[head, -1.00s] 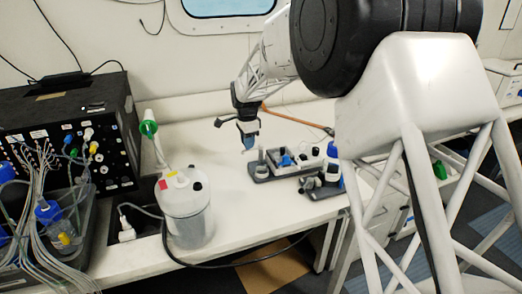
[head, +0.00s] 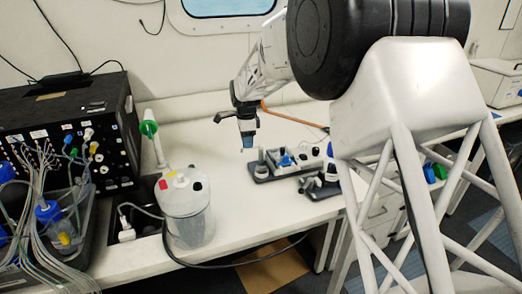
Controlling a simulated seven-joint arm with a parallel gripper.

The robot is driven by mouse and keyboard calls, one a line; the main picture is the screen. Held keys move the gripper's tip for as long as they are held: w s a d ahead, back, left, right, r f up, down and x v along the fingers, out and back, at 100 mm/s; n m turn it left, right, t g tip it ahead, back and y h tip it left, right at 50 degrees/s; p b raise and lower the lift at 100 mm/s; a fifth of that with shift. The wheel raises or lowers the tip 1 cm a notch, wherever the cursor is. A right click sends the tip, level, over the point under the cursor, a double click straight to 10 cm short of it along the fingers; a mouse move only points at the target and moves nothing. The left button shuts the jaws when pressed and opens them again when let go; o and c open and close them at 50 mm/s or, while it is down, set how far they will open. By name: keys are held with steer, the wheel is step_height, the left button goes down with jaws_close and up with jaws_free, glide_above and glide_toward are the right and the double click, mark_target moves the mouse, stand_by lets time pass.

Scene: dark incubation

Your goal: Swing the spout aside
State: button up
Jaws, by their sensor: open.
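A white tube with a green collar (head: 150,128) leans up behind a clear round container (head: 188,220) on the left half of the bench. It is the most spout-like thing I see, but I cannot tell for sure that it is the spout. The container has a pale lid with red, yellow and black marks. My gripper (head: 247,146) is open and points down above the bench, to the right of the tube and well apart from it. It is behind and left of a small dark tray. Its fingers are small in view, and I see nothing held.
A dark tray with small fittings (head: 262,172) stands on the bench right of my gripper. A black instrument box (head: 60,130) and a bin with tubing stand at the left. A black cable runs along the front edge. The middle of the bench (head: 228,205) is clear.

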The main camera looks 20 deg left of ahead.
steer(key=shift+r, duration=0.1)
steer(key=shift+r, duration=2.15)
